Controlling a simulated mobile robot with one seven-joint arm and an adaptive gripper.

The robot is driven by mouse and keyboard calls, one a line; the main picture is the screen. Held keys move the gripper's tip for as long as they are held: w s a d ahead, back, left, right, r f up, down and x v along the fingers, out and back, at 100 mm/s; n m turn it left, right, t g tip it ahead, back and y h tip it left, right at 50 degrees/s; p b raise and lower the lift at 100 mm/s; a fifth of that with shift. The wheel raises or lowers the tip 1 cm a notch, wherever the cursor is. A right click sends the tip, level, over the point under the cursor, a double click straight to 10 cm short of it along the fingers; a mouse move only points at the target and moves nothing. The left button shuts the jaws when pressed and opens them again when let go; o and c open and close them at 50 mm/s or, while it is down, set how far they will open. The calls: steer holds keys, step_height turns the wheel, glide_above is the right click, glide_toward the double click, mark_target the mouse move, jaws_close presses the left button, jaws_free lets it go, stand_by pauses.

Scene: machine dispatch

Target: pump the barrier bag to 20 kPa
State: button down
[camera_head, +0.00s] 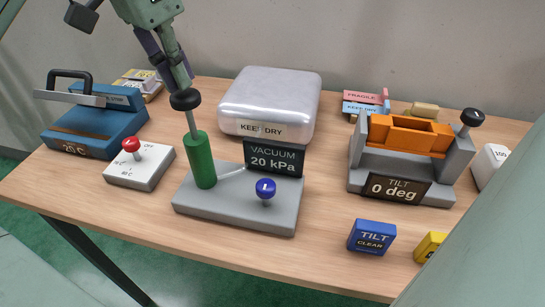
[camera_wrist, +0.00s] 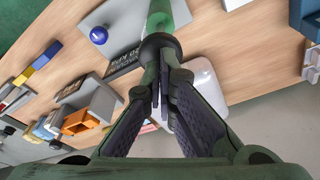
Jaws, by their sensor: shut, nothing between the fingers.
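The pump stands on a grey base (camera_head: 240,207), with a green cylinder (camera_head: 200,160), a rod and a black knob (camera_head: 185,100) at its top. The rod is raised out of the cylinder. A display (camera_head: 273,159) on the base reads VACUUM 20 kPa. A blue-topped lever (camera_head: 265,188) stands at the base's front right. The silvery white barrier bag (camera_head: 270,97), labelled KEEP DRY, lies behind the pump. My gripper (camera_head: 187,86) is shut and empty, its fingertips at the black knob. The wrist view shows the closed fingers (camera_wrist: 163,80) against the knob (camera_wrist: 160,45).
A blue sealer (camera_head: 95,125) reading 20 C and a white box with a red knob (camera_head: 139,165) are at left. A tilt fixture (camera_head: 405,155) reading 0 deg stands at right. A blue TILT CLEAR block (camera_head: 372,237) and a yellow block (camera_head: 430,246) are in front. Bare table lies between.

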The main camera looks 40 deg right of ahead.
steer(key=shift+r, duration=2.45)
steer(key=shift+w, duration=0.1)
